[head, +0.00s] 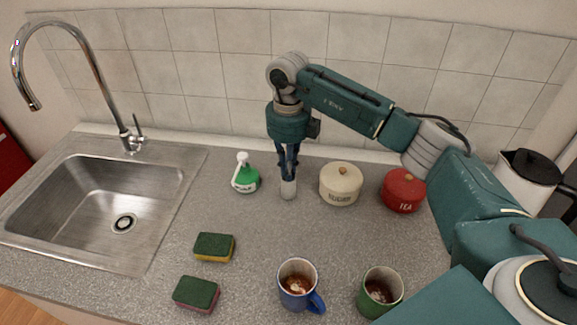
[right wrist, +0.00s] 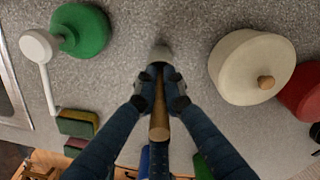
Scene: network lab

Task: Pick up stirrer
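The stirrer (right wrist: 160,112) shows in the right wrist view as a wooden stick, its near end pointing up at the camera. My right gripper (right wrist: 160,84) points down, with its fingertips close in on both sides of the stick; it looks shut on the stirrer. In the head view the fingers of my right gripper (head: 287,172) hide the stick. My left gripper is out of view.
A green-and-white bottle (head: 246,180) stands left of the gripper. A cream sugar pot (head: 340,186) and red tea pot (head: 403,192) stand right. Two sponges (head: 214,247), a blue mug (head: 297,270) and a green mug (head: 368,297) are nearer. The sink (head: 75,250) is left.

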